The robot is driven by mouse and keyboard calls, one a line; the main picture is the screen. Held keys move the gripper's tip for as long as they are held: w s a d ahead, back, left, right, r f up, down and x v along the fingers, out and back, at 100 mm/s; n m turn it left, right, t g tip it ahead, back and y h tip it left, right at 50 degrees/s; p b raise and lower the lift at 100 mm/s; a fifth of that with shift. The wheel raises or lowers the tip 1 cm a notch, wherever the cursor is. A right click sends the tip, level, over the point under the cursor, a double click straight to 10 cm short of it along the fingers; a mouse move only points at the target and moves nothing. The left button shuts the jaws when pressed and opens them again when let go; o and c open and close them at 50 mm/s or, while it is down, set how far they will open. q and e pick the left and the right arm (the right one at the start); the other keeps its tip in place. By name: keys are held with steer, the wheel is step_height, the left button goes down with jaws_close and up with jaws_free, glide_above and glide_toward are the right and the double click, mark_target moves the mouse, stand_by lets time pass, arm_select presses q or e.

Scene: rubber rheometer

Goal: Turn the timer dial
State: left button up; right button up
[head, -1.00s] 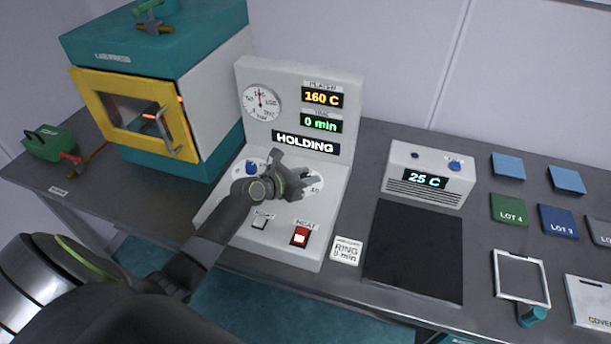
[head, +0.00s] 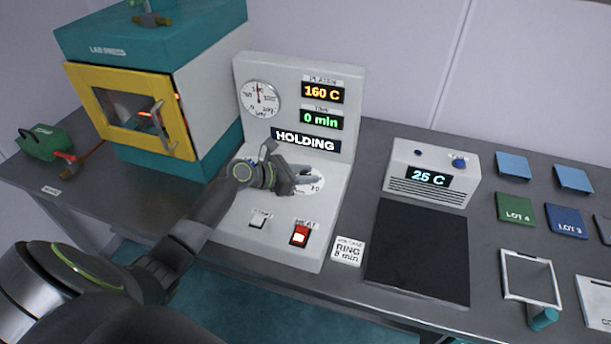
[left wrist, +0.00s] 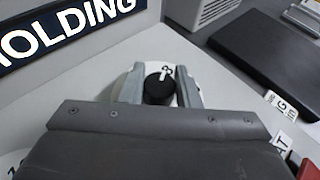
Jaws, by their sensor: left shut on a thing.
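The timer dial is a black knob (left wrist: 160,88) with a white pointer mark, on a white round scale plate (head: 318,184) on the sloped front of the grey control console (head: 246,212). My left gripper (head: 308,174) reaches it from the left. In the left wrist view its two grey fingers (left wrist: 160,80) stand on either side of the knob and are shut on it. The pointer mark points up, near a printed figure that looks like an 8. In the head view the gripper mostly hides the knob. My right gripper is out of view.
The console displays (head: 323,92) read 160 C, 0 min and HOLDING. A card (head: 347,251) reads RING 8 min. A teal oven (head: 160,50) stands left, a black mat (head: 418,250) right.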

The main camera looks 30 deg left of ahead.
arm_select(q)
steer(key=shift+f, duration=0.1)
steer(key=o, duration=1)
steer(key=b+v, duration=0.1)
steer(key=v, duration=1.4)
steer(key=shift+s+a+b, duration=0.1)
steer(key=shift+s+b, duration=0.2)
steer(key=shift+r+v, duration=0.2)
steer(key=shift+v, duration=0.8)
